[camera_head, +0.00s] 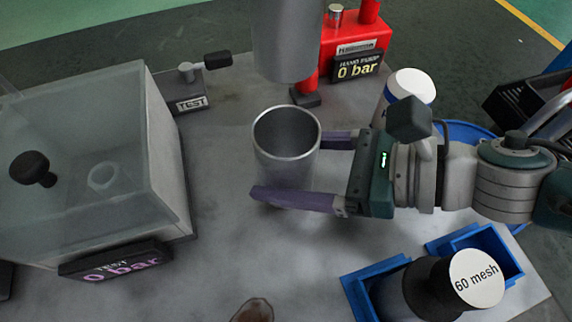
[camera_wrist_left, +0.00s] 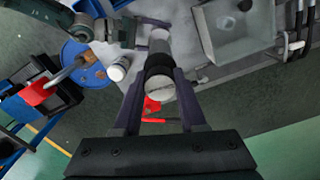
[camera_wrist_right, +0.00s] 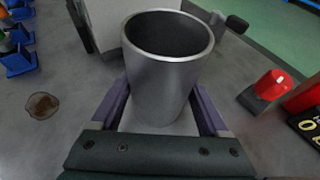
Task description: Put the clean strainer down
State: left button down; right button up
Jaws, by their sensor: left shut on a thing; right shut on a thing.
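My right gripper (camera_head: 290,166) is shut around an open, empty-looking metal cup (camera_head: 286,150), which stands upright over the grey table; the right wrist view shows this cup (camera_wrist_right: 165,80) between the fingers. My left gripper (camera_wrist_left: 160,76) is shut on a dark-collared cylinder with a pale round end (camera_wrist_left: 160,88). Its grey body (camera_head: 287,40) hangs above and behind the cup in the head view, apart from it; my left gripper is out of that view. A dark strainer labelled "60 mesh" (camera_head: 477,278) stands at a blue holder at the front right. I cannot tell which strainer is clean.
A clear-lidded tank (camera_head: 85,150) with a "TEST 0 bar" display fills the left. A red hand pump (camera_head: 372,35) stands at the back. A white-lidded jar (camera_head: 410,85) is behind my right gripper. A brown stain (camera_head: 253,310) marks the front. The blue holder (camera_head: 365,283) has an open bay (camera_head: 485,245).

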pick_arm(q)
jog(key=shift+f+n, duration=0.2)
jog(key=shift+n, duration=0.5)
jog(key=shift+f, duration=0.25)
notch_tip(320, 180, down, 18)
jog(key=shift+r, duration=0.2)
jog(key=shift+f, duration=0.1)
jog(key=shift+c, duration=2.3)
grip_release()
notch_tip(320, 180, up, 12)
jog(key=shift+r, duration=0.15)
